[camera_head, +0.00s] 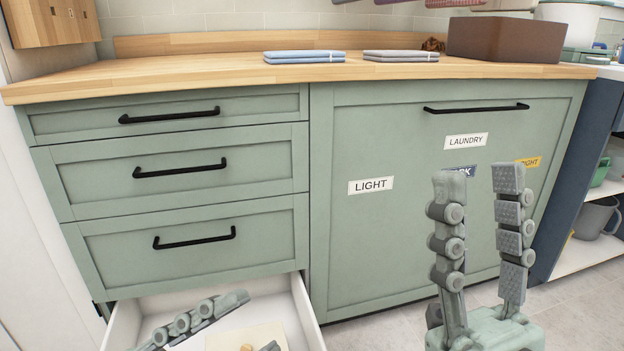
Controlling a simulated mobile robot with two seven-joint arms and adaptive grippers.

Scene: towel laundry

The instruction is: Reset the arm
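My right gripper (478,180) stands upright at the lower right, in front of the large green laundry front (400,240). Its two fingers are spread apart with nothing between them. My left gripper (255,322) is at the bottom left, over or inside the open white bottom drawer (303,312). One of its fingers shows well and only the tip of the other shows. The fingers look spread, with a cream flat item (245,336) visible between them in the drawer. No held thing is visible there. The rest of the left gripper is cut off by the frame.
Folded blue towels (304,57) and grey towels (400,56) lie on the wooden counter (190,70). A brown box (505,40) stands right of them. Closed drawers (180,166) are above the open one. Labels read LIGHT (371,186) and LAUNDRY (466,141). Open shelves (590,255) are at right.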

